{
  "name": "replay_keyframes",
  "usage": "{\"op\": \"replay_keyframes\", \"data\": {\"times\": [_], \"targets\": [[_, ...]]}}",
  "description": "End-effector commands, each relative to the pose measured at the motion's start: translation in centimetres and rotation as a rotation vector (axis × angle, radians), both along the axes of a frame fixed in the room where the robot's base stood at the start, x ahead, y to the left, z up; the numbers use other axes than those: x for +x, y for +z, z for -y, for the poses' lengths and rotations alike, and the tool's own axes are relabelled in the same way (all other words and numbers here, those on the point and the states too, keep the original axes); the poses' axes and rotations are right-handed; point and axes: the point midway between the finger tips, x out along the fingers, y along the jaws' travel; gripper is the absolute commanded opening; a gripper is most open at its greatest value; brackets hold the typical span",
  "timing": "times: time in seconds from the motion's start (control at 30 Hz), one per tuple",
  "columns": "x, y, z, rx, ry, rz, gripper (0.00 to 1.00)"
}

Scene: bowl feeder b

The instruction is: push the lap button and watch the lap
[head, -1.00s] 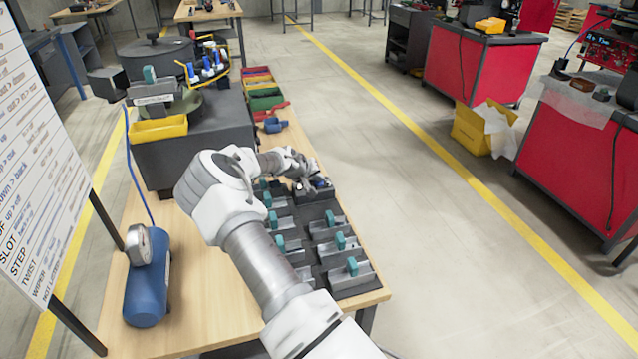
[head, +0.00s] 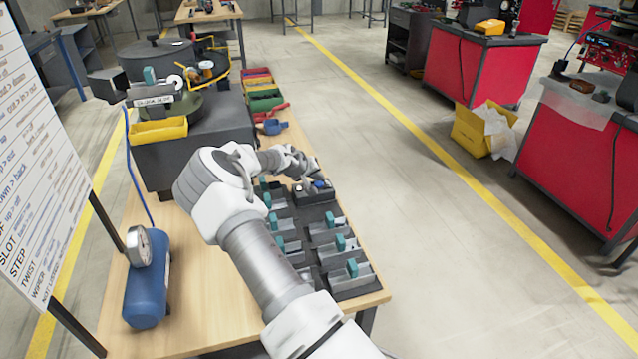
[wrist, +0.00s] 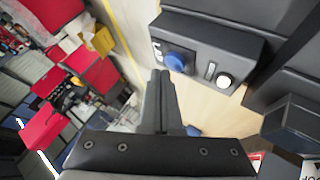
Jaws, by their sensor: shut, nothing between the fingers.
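A dark button box (head: 316,196) sits at the far end of the fixture rows on the wooden bench. In the wrist view the box (wrist: 205,45) carries a round blue button (wrist: 177,62) and a round white button (wrist: 224,80), each beside a small pale label I cannot read. I cannot tell which is the lap button. My gripper (wrist: 160,76) is shut and empty, its tips just beside the blue button and seemingly apart from it. In the head view my gripper (head: 306,170) is over the box's far side. The bowl feeder (head: 155,58) stands behind, with a green round unit.
Grey fixtures with teal blocks (head: 340,242) fill the mat near my arm. A yellow bin (head: 160,130), a blue tank with a gauge (head: 147,290) and a sign board (head: 35,170) are on the left. Coloured bins (head: 265,100) lie beyond.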

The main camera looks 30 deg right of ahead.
Motion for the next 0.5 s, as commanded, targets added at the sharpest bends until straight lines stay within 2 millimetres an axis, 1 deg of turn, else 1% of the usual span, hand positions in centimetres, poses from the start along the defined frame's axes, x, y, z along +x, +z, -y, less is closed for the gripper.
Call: {"op": "replay_keyframes", "data": {"times": [0.37, 0.5], "targets": [[0.01, 0.34, -0.01, -0.001, 0.001, 0.000, 0.00], [0.04, 1.10, -0.01, -0.001, 0.001, 0.000, 0.00]]}}
